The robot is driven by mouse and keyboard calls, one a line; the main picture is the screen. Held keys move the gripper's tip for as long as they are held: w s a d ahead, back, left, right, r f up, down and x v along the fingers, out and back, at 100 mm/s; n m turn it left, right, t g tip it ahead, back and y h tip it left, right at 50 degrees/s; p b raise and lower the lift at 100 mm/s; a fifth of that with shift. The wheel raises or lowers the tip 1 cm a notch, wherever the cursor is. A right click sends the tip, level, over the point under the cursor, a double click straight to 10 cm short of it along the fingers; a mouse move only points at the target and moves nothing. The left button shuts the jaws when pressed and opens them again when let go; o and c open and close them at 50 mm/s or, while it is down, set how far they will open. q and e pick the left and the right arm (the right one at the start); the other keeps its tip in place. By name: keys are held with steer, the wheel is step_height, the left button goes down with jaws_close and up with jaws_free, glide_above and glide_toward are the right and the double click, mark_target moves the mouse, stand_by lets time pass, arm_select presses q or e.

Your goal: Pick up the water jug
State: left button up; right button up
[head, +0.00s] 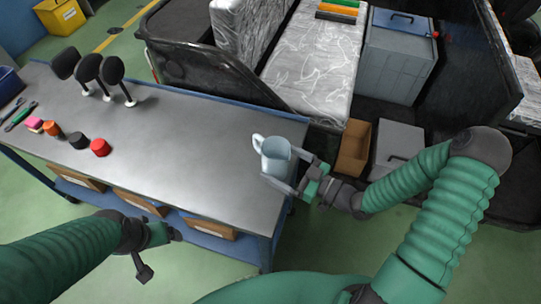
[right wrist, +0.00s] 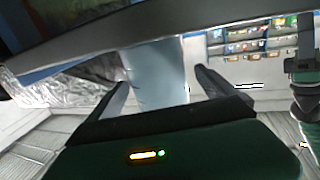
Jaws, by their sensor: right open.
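The water jug (head: 275,156) is pale blue-white and stands upright near the right end of the grey workbench (head: 190,150), its handle toward the left. My right gripper (head: 290,178) is open at the jug, with its fingers on either side of the jug's lower part. In the right wrist view the jug (right wrist: 155,75) shows between the two open fingers (right wrist: 162,95); contact cannot be told. My left gripper (head: 155,250) is low in front of the bench, apart from the jug; its jaw state is unclear.
Red (head: 100,147) and black (head: 78,140) rolls, other small items and black paddle-shaped objects (head: 88,68) stand on the bench's left part. A dark cart with wrapped blocks (head: 310,55) and grey boxes (head: 395,60) is behind. The bench middle is clear.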

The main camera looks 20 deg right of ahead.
mark_target(263, 149)
steer(key=x, duration=0.6)
steer(key=shift+d+f, duration=0.1)
steer(key=shift+d, duration=0.05)
steer(key=shift+c, duration=0.9)
steer(key=c, duration=1.5)
steer(key=shift+r, duration=0.2)
steer(key=shift+c, duration=0.2)
steer(key=shift+r+p, duration=0.35)
steer(key=shift+r, duration=1.35)
steer(key=shift+s, duration=0.35)
steer(key=s+a+p, duration=0.3)
steer(key=s+p, duration=0.2)
steer(key=s, duration=0.2)
steer(key=s+a+r+p, duration=0.1)
steer(key=s+a+p, duration=0.1)
steer(key=s+p, duration=0.2)
steer(key=shift+s+a+r+p, duration=0.2)
steer(key=shift+s+a+p, duration=0.2)
steer(key=shift+s, duration=1.2)
